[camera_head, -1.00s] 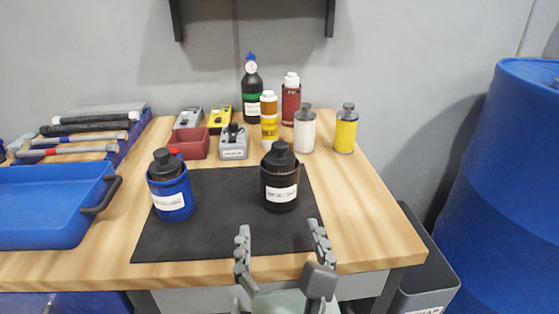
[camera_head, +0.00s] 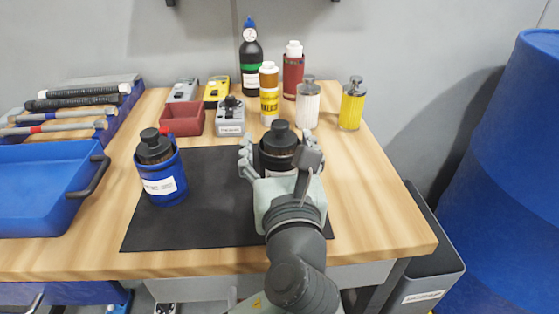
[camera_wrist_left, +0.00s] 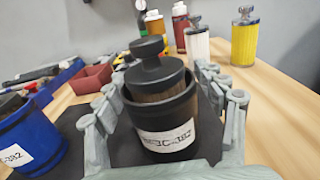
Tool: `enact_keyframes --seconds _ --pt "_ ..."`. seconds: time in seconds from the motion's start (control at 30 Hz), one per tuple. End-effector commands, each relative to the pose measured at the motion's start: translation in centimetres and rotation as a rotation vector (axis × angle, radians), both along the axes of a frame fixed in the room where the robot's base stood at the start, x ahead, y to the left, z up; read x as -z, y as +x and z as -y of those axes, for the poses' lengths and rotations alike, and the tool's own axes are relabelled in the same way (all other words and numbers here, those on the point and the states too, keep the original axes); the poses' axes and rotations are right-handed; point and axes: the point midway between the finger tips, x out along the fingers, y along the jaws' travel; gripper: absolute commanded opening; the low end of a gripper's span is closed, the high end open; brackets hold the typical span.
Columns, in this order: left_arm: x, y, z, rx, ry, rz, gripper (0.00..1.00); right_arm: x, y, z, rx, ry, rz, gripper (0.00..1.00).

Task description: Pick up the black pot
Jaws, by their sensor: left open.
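The black pot (camera_head: 279,150) stands upright on the dark mat (camera_head: 205,225), with a black-topped bottle in it and a white label on its front. It also shows large in the left wrist view (camera_wrist_left: 163,115). My left gripper (camera_head: 277,158) is open, with one finger on each side of the pot. In the left wrist view the fingers (camera_wrist_left: 160,105) flank the pot; I cannot tell whether they touch it. The gripper's palm and arm hide the lower part of the pot in the head view. My right gripper is not in view.
A blue pot (camera_head: 164,180) with a bottle stands to the left on the mat. Behind are a grey device (camera_head: 230,118), a red bin (camera_head: 182,120) and several bottles, including a yellow one (camera_head: 351,105). A blue tray (camera_head: 45,190) lies at far left. The table's right front is clear.

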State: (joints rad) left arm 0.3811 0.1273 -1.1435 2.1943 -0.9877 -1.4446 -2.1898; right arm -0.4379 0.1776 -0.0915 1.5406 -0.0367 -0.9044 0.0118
Motion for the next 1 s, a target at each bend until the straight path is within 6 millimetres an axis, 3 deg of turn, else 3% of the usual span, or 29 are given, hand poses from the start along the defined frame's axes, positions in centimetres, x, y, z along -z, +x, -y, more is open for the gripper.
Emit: enact_keyframes --seconds 0.17,0.57,1.0 --pt "0.01 0.03 0.00 0.000 0.000 0.000 0.71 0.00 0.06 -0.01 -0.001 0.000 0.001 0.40" --pt "0.02 -0.01 0.00 0.000 0.000 0.000 0.22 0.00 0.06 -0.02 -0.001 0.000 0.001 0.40" --pt "-0.19 0.10 -0.01 0.000 -0.001 0.002 0.19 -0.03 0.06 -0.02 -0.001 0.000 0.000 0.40"
